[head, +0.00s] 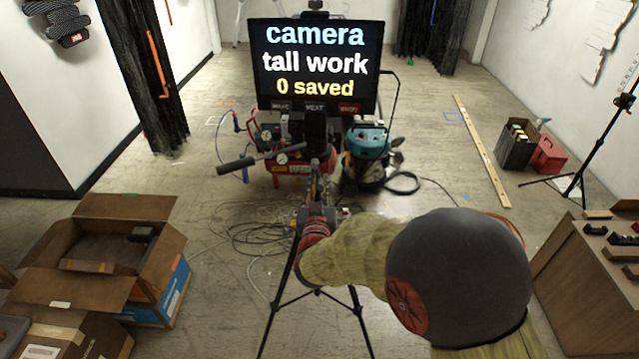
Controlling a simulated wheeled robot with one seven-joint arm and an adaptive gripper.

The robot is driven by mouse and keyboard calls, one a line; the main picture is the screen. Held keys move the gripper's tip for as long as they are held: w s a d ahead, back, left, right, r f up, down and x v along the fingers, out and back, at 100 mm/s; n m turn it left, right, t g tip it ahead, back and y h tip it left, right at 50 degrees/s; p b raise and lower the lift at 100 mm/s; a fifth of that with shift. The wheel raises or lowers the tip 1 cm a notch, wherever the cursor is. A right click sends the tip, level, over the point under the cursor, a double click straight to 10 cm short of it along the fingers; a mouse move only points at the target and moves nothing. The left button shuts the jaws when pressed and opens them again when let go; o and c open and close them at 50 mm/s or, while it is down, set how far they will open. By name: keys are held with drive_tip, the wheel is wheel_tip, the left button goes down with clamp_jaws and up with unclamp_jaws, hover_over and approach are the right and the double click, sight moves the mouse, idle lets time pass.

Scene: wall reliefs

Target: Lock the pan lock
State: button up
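A black tripod (272,318) stands in front of me with its legs spread. Its dark pan handle (245,161) sticks out to the left from the head. A screen (318,64) above it reads "camera tall work 0 saved". My arm comes in from the lower right and reaches the upper part of the tripod. My gripper (318,188) is at the column just below the head, small and dark against it. I cannot tell its fingers from the tripod parts, nor whether it touches them. The pan lock cannot be made out.
An open cardboard box (108,245) is at the lower left. A wooden cabinet (590,280) stands at the right. A red compressor (285,165) and a teal vacuum (368,142) are behind the tripod. Cables (262,238) lie on the floor. Floor at the right is mostly clear.

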clamp_jaws()
drive_tip(key=m+b, duration=0.1)
drive_tip(key=b, duration=0.1)
drive_tip(key=shift+a+f+m+b, duration=0.25)
drive_tip(key=shift+a+m+b, duration=0.1)
drive_tip(key=shift+a+m, duration=0.05)
drive_tip(key=shift+a+r+m+b, duration=0.15)
drive_tip(key=shift+a+m+b, duration=0.1)
drive_tip(key=shift+m+b, duration=0.45)
drive_tip(key=o, duration=0.5)
unclamp_jaws()
drive_tip(key=shift+o, duration=0.2)
drive_tip(key=s, duration=1.2)
drive_tip(key=shift+a, duration=0.25)
